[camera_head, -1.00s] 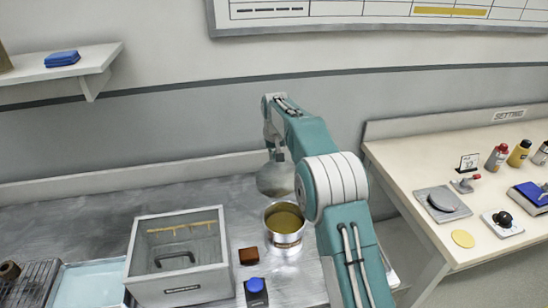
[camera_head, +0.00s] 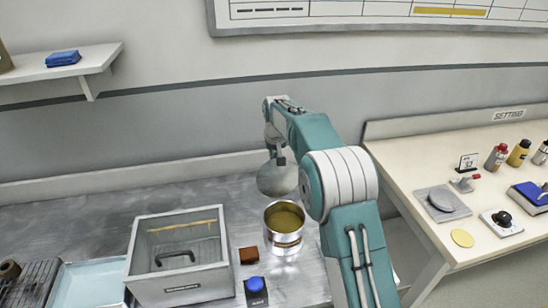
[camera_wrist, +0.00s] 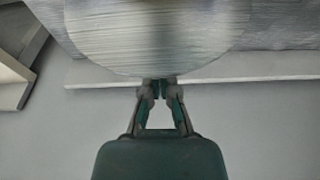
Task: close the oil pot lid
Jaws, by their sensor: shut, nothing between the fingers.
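The oil pot (camera_head: 284,243) is a shiny metal pot with yellow-brown oil in it, standing open on the metal counter. Its round grey metal lid (camera_head: 277,181) stands raised behind the pot, apart from the opening at the front. The lid also fills the top of the wrist view (camera_wrist: 158,38). My gripper (camera_wrist: 161,84) is shut, with its fingertips at the lid's edge; I cannot tell whether they touch it. In the head view my gripper (camera_head: 277,154) is small, above the lid and partly behind my arm.
A grey fryer box (camera_head: 178,284) with a clear top stands left of the pot. A side table (camera_head: 440,172) with bottles is at right. A wall shelf (camera_head: 62,68) is at upper left.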

